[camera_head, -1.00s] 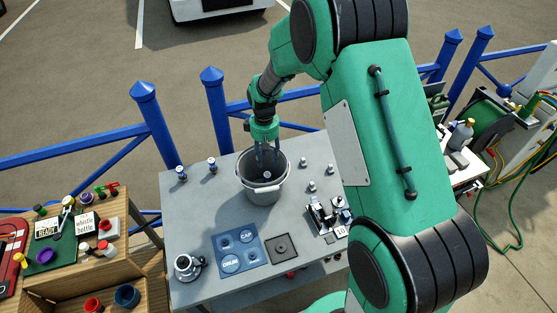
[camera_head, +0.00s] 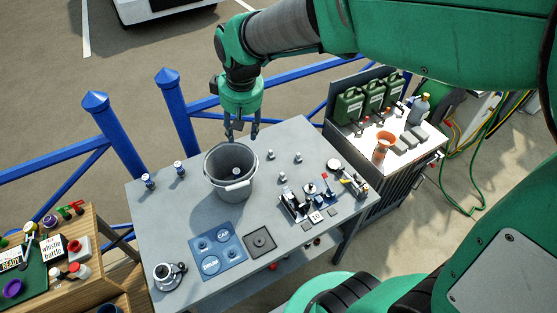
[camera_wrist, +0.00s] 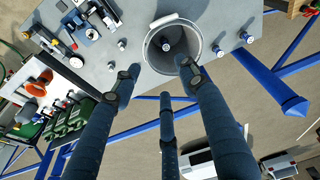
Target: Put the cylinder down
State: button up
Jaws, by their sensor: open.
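A small metallic cylinder (camera_head: 236,172) stands inside the grey bucket (camera_head: 212,187) on the grey table. The wrist view also shows the cylinder (camera_wrist: 166,47) within the bucket's rim (camera_wrist: 147,55). My gripper (camera_head: 241,131) is open and empty. It hangs just behind and above the bucket's far rim, clear of it, with its fingers pointing down. In the wrist view its three fingers (camera_wrist: 160,80) are spread apart with nothing between them. I cannot tell whether the cylinder touches the bucket's wall.
Similar small cylinders stand left (camera_head: 179,168) and right (camera_head: 298,157) of the bucket. A blue plate (camera_head: 219,251) with round recesses and a dark square pad (camera_head: 260,241) lie in front. A small mechanism (camera_head: 300,205) stands to the right. Blue railing (camera_head: 196,104) runs behind the table.

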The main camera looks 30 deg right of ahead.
jog(key=s+r+m+t, duration=0.1)
jog(key=s+r, duration=0.3)
jog(key=s, duration=0.7)
jog(key=s+r+m+t, duration=0.1)
jog(key=s+r, duration=0.2)
jog(key=s, duration=0.7)
jog(key=shift+s+a+r+m+t, duration=0.2)
jog(key=shift+s+r+m+t, duration=0.2)
jog(key=shift+f, duration=0.1)
notch_tip(320, 180, down, 7)
jog(key=b, duration=0.7)
jog(key=shift+o, duration=1)
